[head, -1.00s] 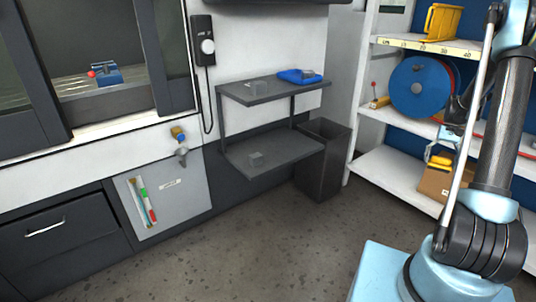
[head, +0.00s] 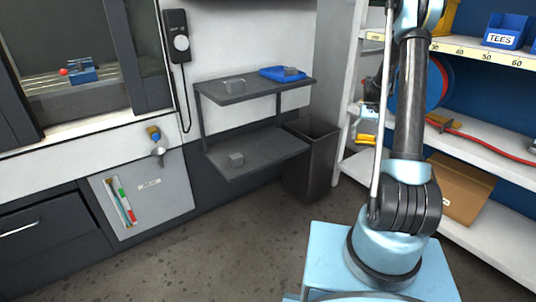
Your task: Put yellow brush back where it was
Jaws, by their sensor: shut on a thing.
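A yellow thing (head: 366,140), which looks like the yellow brush, shows at the end of my arm, left of the upright arm link. My gripper (head: 367,118) is small and partly hidden behind my arm; it is shut on this yellow thing. Its bristles and exact shape are too small to make out. A grey panel (head: 168,188) on the lower left cabinet front carries a label and a holder with several slim coloured items (head: 124,205), with green and red parts. My gripper is far to the right of this panel.
A dark two-level shelf (head: 245,160) holds a blue tray (head: 280,73) and small grey blocks. A dark bin (head: 309,165) stands beside it. White shelving (head: 480,140) with a cardboard box (head: 462,188) is at the right. The floor (head: 225,255) in front is clear.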

